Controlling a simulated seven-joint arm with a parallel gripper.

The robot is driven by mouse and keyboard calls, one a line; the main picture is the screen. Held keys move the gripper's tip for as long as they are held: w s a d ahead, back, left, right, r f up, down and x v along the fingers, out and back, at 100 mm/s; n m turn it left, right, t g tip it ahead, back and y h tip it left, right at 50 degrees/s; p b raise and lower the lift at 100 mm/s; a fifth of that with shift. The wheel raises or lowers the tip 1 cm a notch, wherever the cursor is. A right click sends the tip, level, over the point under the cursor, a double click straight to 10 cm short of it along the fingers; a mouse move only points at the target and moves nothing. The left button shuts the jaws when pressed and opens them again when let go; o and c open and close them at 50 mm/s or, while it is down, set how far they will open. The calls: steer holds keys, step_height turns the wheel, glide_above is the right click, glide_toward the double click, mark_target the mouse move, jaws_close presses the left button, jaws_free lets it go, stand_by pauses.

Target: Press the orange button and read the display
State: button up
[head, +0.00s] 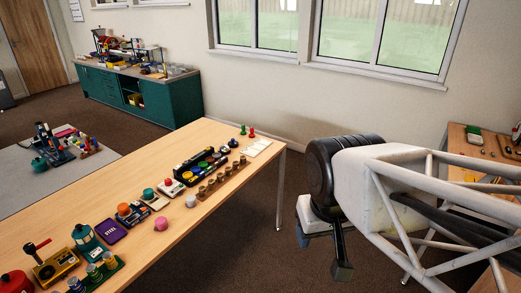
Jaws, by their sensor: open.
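An orange round button (123,209) sits on a small dark base on the long wooden table (235,133), in the head view. My gripper (322,255) hangs over the floor to the right of the table, well apart from the button. Its fingers point down, spread and empty.
Near the orange button stand a green button (148,193), a pinkish-red button (169,182) and a dark purple plate (110,231). A lantern-like teal object (88,242) and a yellow device (56,266) stand nearer. A green cabinet (150,100) stands behind.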

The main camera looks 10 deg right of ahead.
jaws_close()
stand_by(1.4)
